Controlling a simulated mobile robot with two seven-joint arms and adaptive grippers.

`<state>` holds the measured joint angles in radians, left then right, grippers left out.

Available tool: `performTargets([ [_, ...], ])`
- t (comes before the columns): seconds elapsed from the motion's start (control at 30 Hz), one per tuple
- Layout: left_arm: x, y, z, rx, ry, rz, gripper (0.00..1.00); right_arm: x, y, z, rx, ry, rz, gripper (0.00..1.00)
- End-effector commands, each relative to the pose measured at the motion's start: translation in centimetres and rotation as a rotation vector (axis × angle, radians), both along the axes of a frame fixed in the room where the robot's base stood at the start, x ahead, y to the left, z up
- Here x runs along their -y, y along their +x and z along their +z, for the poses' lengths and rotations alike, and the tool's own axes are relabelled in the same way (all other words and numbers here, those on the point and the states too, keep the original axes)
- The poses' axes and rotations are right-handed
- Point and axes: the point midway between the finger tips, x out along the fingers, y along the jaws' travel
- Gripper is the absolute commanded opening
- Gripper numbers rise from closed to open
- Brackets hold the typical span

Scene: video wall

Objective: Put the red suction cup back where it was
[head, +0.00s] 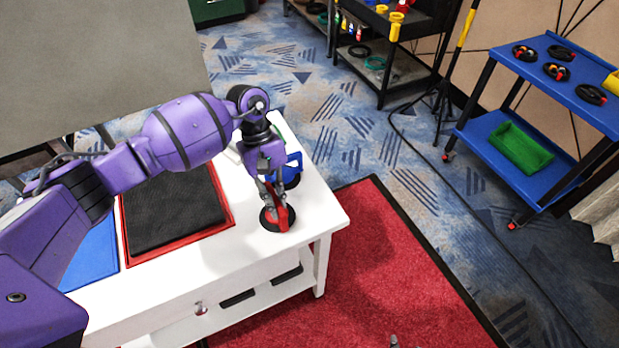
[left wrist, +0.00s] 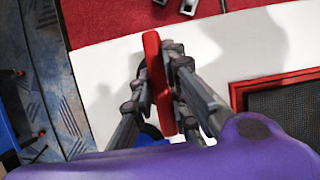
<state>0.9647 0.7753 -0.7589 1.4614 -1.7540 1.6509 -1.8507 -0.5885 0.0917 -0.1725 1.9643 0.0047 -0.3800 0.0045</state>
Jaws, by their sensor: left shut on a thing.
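The red suction cup (head: 282,216) has a red handle and a dark round base, and is at the right end of the white table (head: 318,214). My left gripper (head: 271,196) points down over it, with its fingers shut on the red handle. In the left wrist view the red handle (left wrist: 159,84) stands between the fingers (left wrist: 160,95). The base looks at or very near the table top; I cannot tell whether it touches. A blue suction cup (head: 292,168) is just behind my gripper, partly hidden.
A red-framed black panel (head: 178,212) and a blue panel (head: 92,255) lie on the table to the left. A blue cart (head: 556,70) with black-and-red items stands at the right. Red carpet (head: 400,260) lies in front of the table.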

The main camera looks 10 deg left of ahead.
Motion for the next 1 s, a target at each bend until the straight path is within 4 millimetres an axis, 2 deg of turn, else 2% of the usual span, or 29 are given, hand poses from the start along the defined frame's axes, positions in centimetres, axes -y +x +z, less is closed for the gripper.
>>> performTargets([
  [0.1, 0.0, -0.1, -1.2, -0.001, -0.001, 0.001, 0.0, 0.0, 0.1, 0.1, 0.003, 0.002, -0.004, 0.39],
  [0.47, 0.0, -0.1, -1.8, -0.002, 0.0, 0.001, 0.0, -0.3, -0.1, -0.3, -0.002, 0.009, -0.013, 0.39],
  [0.5, 0.0, -0.2, -1.8, -0.003, 0.001, 0.0, 0.18, -0.3, 0.0, -0.2, 0.001, 0.009, -0.013, 0.39],
  [0.6, 0.0, -0.1, -1.7, -0.002, 0.001, 0.001, 0.31, -0.3, 0.0, -0.1, 0.002, 0.009, -0.012, 0.39],
  [0.9, 0.0, -0.1, -1.6, -0.001, 0.001, 0.001, 0.33, -0.1, 0.0, 0.0, 0.003, 0.003, -0.006, 0.39],
  [1.0, 0.0, 0.0, -0.9, 0.002, 0.0, 0.002, 0.33, 0.0, 0.5, 0.6, 0.014, 0.001, -0.003, 0.39],
])
